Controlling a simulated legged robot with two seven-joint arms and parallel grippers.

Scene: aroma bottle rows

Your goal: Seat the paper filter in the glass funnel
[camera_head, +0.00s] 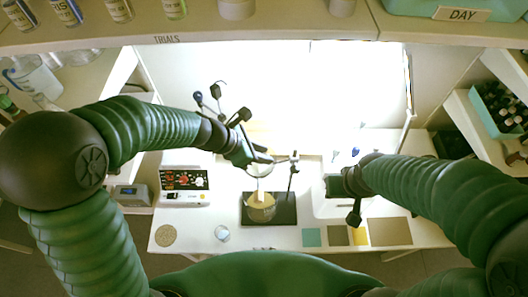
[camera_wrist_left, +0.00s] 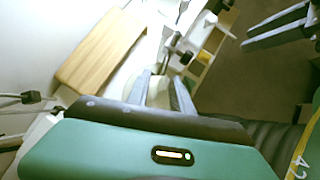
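The clear glass funnel (camera_head: 258,171) sits in the ring of a stand (camera_head: 291,178), above a beaker (camera_head: 261,210) with pale yellow contents. My left gripper (camera_head: 264,155) is right over the funnel from the left, fingers apart. In the left wrist view its two fingers (camera_wrist_left: 166,90) stand on either side of a pale, blurry shape. I cannot make out the paper filter for certain. My right gripper (camera_head: 333,186) is over the white tray at the right; its fingers are hard to see there. Two separate grey prongs in the left wrist view (camera_wrist_left: 278,30) look like its open fingers.
The stand's black base (camera_head: 287,215) is on the white table. A device with a display (camera_head: 185,183) is at the left, with a round cork mat (camera_head: 166,235) and a small glass dish (camera_head: 222,233) in front. Flat coloured squares (camera_head: 312,237) lie along the front right.

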